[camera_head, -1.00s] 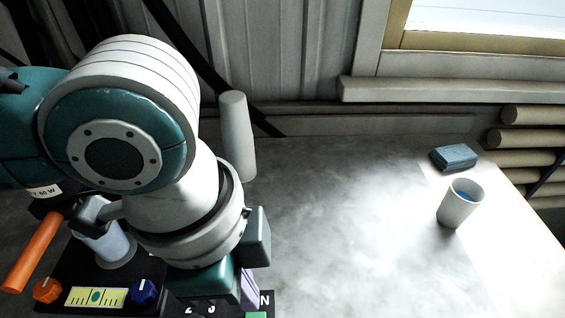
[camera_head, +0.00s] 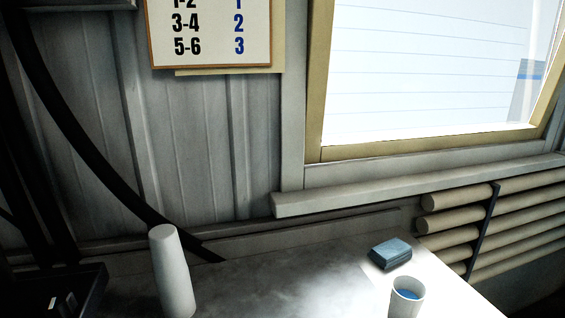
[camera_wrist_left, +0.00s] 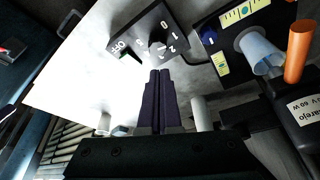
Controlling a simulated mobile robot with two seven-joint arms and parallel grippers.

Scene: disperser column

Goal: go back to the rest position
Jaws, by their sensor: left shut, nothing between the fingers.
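My left gripper (camera_wrist_left: 158,100) shows in the left wrist view, with its two dark purple fingers together and nothing between them. The arm does not show in the head view now. My right gripper is in neither view.
A white cylinder (camera_head: 172,272) stands at the back of the worktop. A white cup with blue contents (camera_head: 407,296) and a blue block (camera_head: 390,253) are at the right. The wrist view shows an orange handle (camera_wrist_left: 298,52) beside a translucent cup (camera_wrist_left: 262,54).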

